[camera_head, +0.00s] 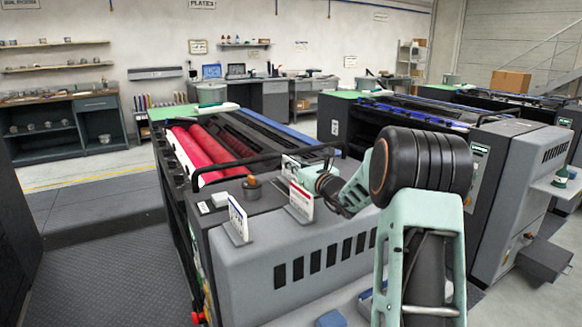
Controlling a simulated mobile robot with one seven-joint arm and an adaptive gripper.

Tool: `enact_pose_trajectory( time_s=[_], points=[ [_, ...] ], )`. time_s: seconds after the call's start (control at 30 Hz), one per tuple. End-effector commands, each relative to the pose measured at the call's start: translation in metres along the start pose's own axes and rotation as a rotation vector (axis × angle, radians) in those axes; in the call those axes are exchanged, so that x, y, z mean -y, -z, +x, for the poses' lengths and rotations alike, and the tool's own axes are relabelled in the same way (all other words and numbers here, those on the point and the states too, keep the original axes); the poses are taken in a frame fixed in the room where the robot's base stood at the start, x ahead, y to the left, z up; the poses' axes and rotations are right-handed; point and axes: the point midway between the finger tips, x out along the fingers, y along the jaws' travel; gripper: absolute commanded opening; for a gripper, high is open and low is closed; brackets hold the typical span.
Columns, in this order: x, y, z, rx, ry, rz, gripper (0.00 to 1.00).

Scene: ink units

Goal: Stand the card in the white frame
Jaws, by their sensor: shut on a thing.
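My gripper (312,177) is at the end of my mint-green arm, low over the grey top of the press, and small in this view. It is shut on a pale card (291,164) with darker marks, which shows just left of it; the fingertips are hard to make out. A white upright panel with a red edge (301,200) stands on the press just in front of my gripper. A white upright panel with a blue edge (237,217) stands further left. I cannot tell which piece is the white frame; part of the area behind my gripper is hidden.
An orange-topped dark knob (252,187) and a small white block (220,200) sit on the press top. A black rail (262,160) runs behind, before the red rollers (215,145). The grey casing (300,250) has clear top space near its front edge.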

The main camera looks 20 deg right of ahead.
Motion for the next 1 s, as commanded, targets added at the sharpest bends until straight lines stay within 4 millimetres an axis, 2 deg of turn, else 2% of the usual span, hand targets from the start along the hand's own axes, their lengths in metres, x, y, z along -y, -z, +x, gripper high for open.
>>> enact_pose_trajectory(
  time_s=[0.07,0.43,0.47,0.6,1.0],
  points=[
    [-0.0001,0.0081,0.0001,0.001,0.001,0.002,0.00],
    [0.0001,0.0125,-0.0003,0.002,0.001,0.000,0.00],
    [0.0001,0.0115,-0.0003,0.002,0.001,0.000,0.08],
    [0.0001,0.0108,-0.0003,0.001,0.001,0.000,0.23],
    [0.0002,0.0051,-0.0007,0.001,0.001,0.000,0.23]
  ],
)
